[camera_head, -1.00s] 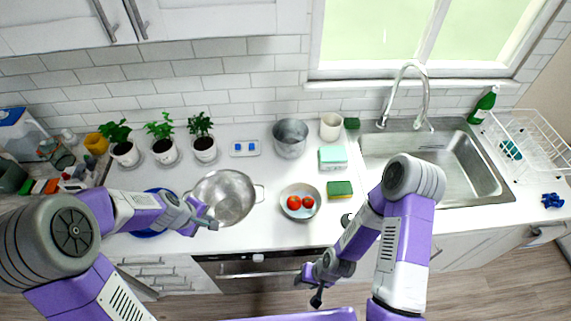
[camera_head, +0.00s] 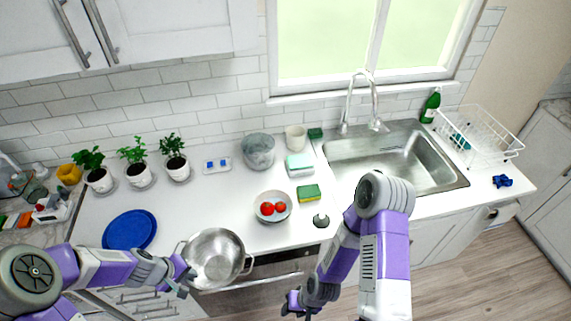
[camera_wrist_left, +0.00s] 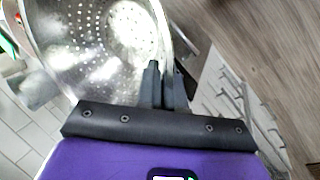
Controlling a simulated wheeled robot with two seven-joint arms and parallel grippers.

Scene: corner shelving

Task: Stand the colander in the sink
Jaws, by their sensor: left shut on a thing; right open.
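The metal colander (camera_head: 217,262) hangs at the counter's front edge, in front of the cabinet fronts, with its open side facing up. My left gripper (camera_head: 184,283) is shut on its left rim. In the left wrist view the colander (camera_wrist_left: 100,40) fills the upper left, and the fingers (camera_wrist_left: 167,85) pinch its rim. The sink (camera_head: 393,163) is a steel basin at the right of the counter, below the window, and looks empty. My right gripper (camera_head: 296,308) is open and empty, low in front of the counter; its fingertips are partly cut off by the frame edge.
A bowl with tomatoes (camera_head: 272,207), a sponge (camera_head: 308,193) and a dark round stopper (camera_head: 321,220) lie between colander and sink. A metal pot (camera_head: 258,151) and cup (camera_head: 295,138) stand behind. The faucet (camera_head: 359,100) rises behind the sink; a dish rack (camera_head: 475,137) is right.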

